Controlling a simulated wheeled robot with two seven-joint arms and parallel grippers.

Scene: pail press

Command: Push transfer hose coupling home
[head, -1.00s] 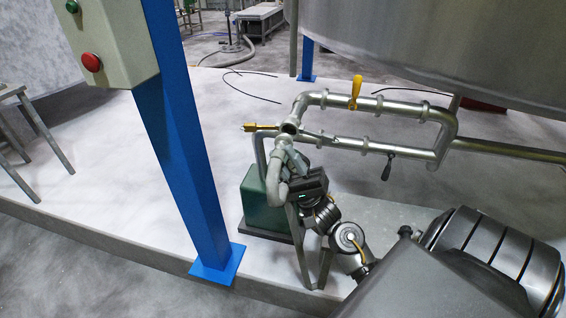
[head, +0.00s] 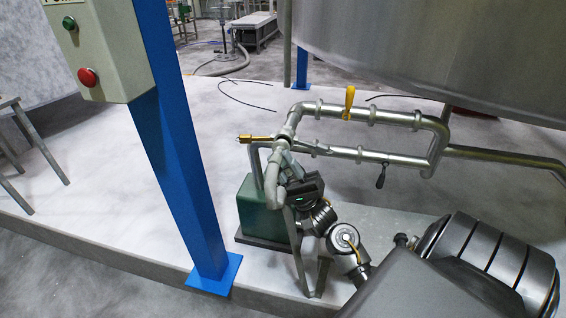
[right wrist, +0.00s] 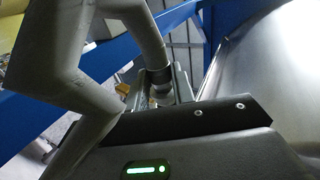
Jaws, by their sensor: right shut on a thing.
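The grey transfer hose coupling (head: 281,147) is at the top of a bent grey hose (head: 262,182) in the head view. It meets or nearly meets the left end of the steel pipe loop (head: 286,128); I cannot tell how far on it sits. My right gripper (head: 288,170) is just below the pipe end, shut on the coupling. In the right wrist view, the jaws (right wrist: 168,92) close around a grey tubular part, with the bent hose (right wrist: 80,85) passing close on the left. My left gripper is not in view.
A yellow valve handle (head: 348,100) and a black one (head: 381,176) stick out from the pipes. A brass-coloured fitting (head: 258,139) is left of the joint. A green box (head: 256,208) stands below. A blue post (head: 180,150) rises on the left; a large steel tank (head: 440,60) is behind.

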